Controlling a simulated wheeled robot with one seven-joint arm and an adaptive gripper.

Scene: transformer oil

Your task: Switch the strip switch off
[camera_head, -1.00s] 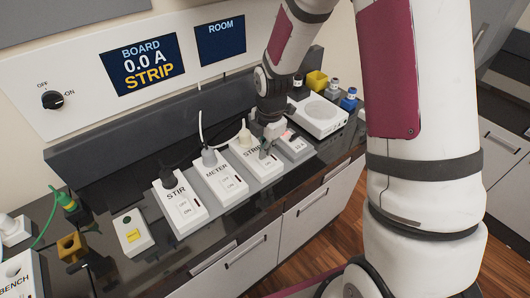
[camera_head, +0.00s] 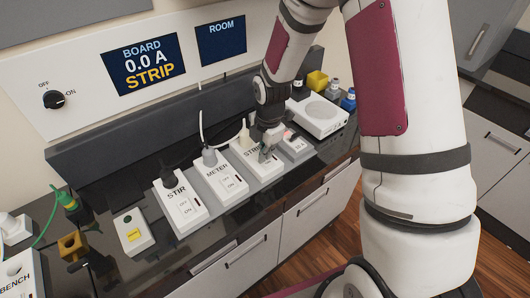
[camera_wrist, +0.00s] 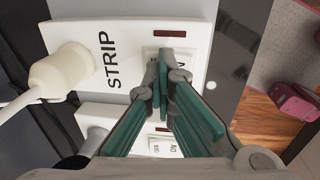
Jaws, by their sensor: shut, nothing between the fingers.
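The white STRIP socket box (camera_head: 258,169) stands in the row on the bench, with a cream plug (camera_head: 245,138) in it. The wrist view shows the STRIP box (camera_wrist: 135,42) close up, with its white rocker switch (camera_wrist: 178,57) and a dark red lamp (camera_wrist: 170,33) that looks unlit. My gripper (camera_head: 266,156) is over the switch end of the STRIP box. In the wrist view my gripper (camera_wrist: 160,68) has its fingertips together, with nothing between them. They cover part of the rocker; I cannot tell whether they touch it or which way it is tipped.
The METER box (camera_head: 222,182) and STIR box (camera_head: 181,210) stand left of STRIP. A small box (camera_head: 296,146) and a white scale (camera_head: 319,115) stand right. The wall display (camera_head: 142,66) reads "BOARD 0.0 A STRIP". A wall knob (camera_head: 54,99) has OFF and ON marks.

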